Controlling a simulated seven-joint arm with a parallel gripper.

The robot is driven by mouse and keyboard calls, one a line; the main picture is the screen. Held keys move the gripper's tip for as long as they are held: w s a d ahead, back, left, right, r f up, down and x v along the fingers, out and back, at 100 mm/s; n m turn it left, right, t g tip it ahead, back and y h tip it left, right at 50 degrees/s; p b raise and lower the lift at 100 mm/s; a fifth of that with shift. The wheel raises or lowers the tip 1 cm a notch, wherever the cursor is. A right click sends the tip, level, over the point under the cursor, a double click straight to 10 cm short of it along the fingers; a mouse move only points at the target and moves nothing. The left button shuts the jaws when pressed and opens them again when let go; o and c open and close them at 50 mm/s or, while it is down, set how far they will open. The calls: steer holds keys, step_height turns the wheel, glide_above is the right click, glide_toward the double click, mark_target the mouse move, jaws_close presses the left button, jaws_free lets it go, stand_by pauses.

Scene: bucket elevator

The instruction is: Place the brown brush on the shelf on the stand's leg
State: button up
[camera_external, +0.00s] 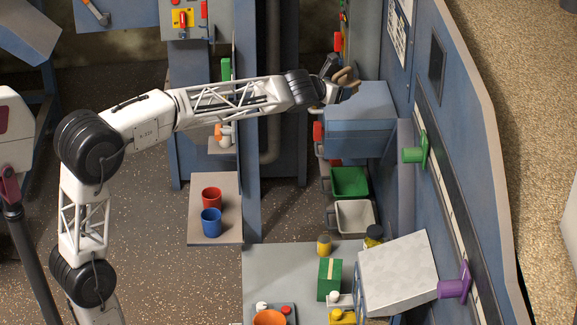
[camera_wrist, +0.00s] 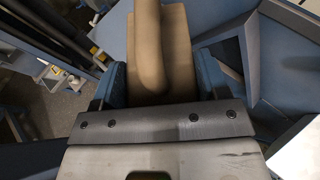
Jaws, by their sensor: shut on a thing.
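The brown brush (camera_external: 347,83) is held at the end of my outstretched arm, high up near the blue wall panel. In the wrist view the brush (camera_wrist: 151,45) shows a rounded tan handle over a flat tan block. My gripper (camera_external: 332,80) is shut on it, with a blue finger on each side of the brush in the wrist view. A beige shelf (camera_external: 225,233) beside the blue stand's leg (camera_external: 250,170) bears a red cup (camera_external: 212,199) and a blue cup (camera_external: 211,223). A smaller shelf (camera_external: 221,146) behind it bears an orange and white thing.
A blue box (camera_external: 359,115) lies below the brush. Green (camera_external: 349,182) and white (camera_external: 354,217) bins hang under it. A grey table (camera_external: 275,265) at the front carries several items. The beige shelf has bare room behind the cups.

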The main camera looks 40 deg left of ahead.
steer(key=s+a+f+m+h, duration=0.15)
steer(key=s+f, duration=0.25)
steer(key=f, duration=0.7)
steer(key=s+a+f+m+g+h, duration=0.1)
steer(key=s+a+f+h, duration=0.15)
steer(key=f, duration=0.75)
steer(key=s+a+f+m+h, duration=0.1)
steer(key=s+a+f+m, duration=0.3)
steer(key=f, duration=0.7)
steer(key=s+d+f+g+h, duration=0.1)
steer(key=s+f+h, duration=0.1)
steer(key=s+f, duration=0.8)
steer(key=s+d+f+m+g+h, duration=0.1)
steer(key=s+f, duration=0.9)
steer(key=s, duration=0.6)
steer(key=shift+s+d+f+h, duration=0.25)
steer(key=shift+s+h, duration=0.15)
steer(key=shift+w+m, duration=0.1)
steer(key=shift+m, duration=0.15)
steer(key=w, duration=0.4)
steer(key=w+f, duration=0.1)
steer(key=w, duration=0.9)
steer(key=shift+d+f, duration=0.15)
steer(key=shift+d, duration=0.05)
steer(key=shift+w, duration=0.1)
